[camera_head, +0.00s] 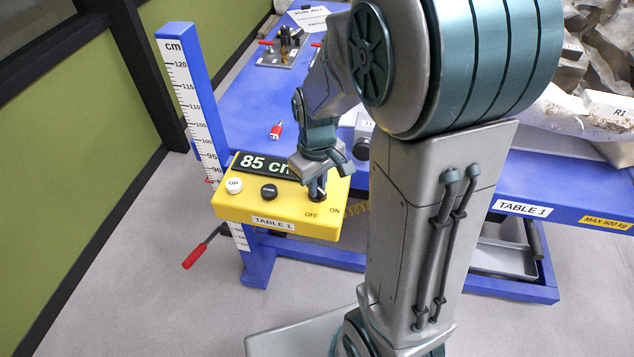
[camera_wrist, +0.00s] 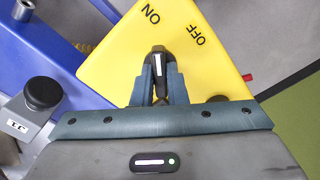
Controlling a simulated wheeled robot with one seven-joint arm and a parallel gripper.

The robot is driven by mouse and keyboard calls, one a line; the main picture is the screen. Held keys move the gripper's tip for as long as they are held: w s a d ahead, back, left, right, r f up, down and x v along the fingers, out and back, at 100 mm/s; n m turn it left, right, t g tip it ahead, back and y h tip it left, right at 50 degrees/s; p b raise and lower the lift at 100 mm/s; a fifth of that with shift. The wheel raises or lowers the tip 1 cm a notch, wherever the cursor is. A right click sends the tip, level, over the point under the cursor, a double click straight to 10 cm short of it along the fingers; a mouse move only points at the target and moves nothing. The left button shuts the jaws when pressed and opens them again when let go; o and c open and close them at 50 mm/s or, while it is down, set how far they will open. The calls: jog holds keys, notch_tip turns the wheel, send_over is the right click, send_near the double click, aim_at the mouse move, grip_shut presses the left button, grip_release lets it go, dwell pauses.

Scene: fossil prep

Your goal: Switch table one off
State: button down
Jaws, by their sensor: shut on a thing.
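The yellow control box (camera_head: 280,212) labelled TABLE 1 is at the left end of the blue table (camera_head: 250,95). Its display (camera_head: 262,165) reads 85 cm, partly hidden by my gripper. A black rotary switch (camera_wrist: 157,66) with a white line stands by the ON and OFF marks. In the wrist view the line points nearer ON than OFF. My gripper (camera_head: 317,182) reaches down over the box's right part. Its fingers (camera_wrist: 157,85) are shut on the switch, one on each side.
A white UP button (camera_head: 234,186) and a black button (camera_head: 268,191) are on the same box. A height scale (camera_head: 195,110) stands behind it at left. A red-handled crank (camera_head: 200,250) juts out below. Wrapped rocks (camera_head: 590,75) lie on the table at right.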

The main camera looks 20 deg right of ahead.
jog(key=m, duration=1)
jog(key=shift+m, duration=0.3)
dwell(0.4)
jog(key=c, duration=1.4)
grip_release()
jog(key=shift+c, duration=0.2)
notch_tip(320, 180, up, 14)
jog(key=s+f+n+t, duration=0.3)
jog(key=s+n, duration=0.2)
jog(key=s, duration=0.6)
jog(key=shift+s+f+n, duration=0.2)
jog(key=shift+f+n, duration=0.05)
jog(key=shift+n, duration=0.15)
